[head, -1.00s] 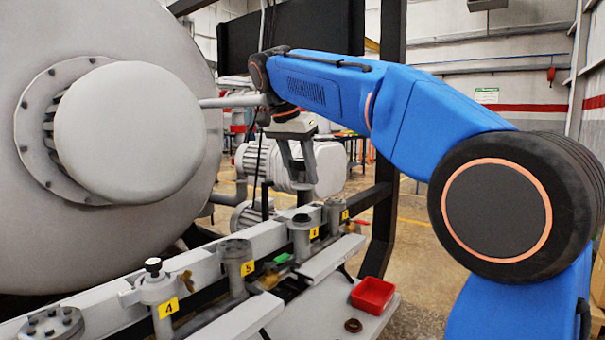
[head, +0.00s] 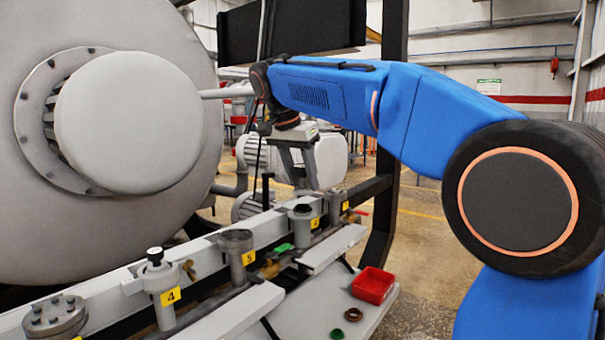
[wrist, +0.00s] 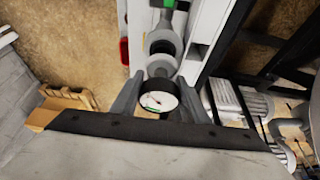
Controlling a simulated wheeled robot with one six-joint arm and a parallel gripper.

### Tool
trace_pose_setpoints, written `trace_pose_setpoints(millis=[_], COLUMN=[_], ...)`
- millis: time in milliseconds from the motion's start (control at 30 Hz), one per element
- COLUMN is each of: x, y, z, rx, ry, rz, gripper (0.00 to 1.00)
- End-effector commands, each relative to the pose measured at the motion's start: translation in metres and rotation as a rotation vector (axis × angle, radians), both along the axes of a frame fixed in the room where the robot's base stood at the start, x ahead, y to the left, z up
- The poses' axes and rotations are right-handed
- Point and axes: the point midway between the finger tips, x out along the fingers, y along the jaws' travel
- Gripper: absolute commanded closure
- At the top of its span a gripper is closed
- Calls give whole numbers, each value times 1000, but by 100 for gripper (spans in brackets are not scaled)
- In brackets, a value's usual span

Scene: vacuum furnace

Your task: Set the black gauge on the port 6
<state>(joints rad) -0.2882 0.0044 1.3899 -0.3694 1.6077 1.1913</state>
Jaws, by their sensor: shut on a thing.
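My gripper (wrist: 160,103) is shut on the black gauge (wrist: 158,101), which has a black rim and a white dial facing the wrist camera. In the head view my gripper (head: 299,184) hangs just above port 6 (head: 303,218), an upright grey stub with a dark top and a yellow 6 label. The gauge is hard to make out there. In the wrist view a grey round stub (wrist: 161,66) shows just beyond the gauge. I cannot tell whether gauge and port touch.
Port 5 (head: 237,252) and port 4 (head: 158,283), with a black-knobbed fitting, stand nearer along the rail. A red tray (head: 372,287) and a brown ring (head: 353,314) lie on the shelf. The large grey furnace door (head: 130,120) fills the left.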

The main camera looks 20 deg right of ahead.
Motion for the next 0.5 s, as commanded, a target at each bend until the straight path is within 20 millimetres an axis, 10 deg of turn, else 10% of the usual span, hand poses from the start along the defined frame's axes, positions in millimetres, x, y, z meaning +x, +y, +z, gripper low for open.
trace_pose_setpoints(millis=[500], x=[0], y=[0], z=[-21], rx=[1], ry=[-1], rz=[0], gripper=[89])
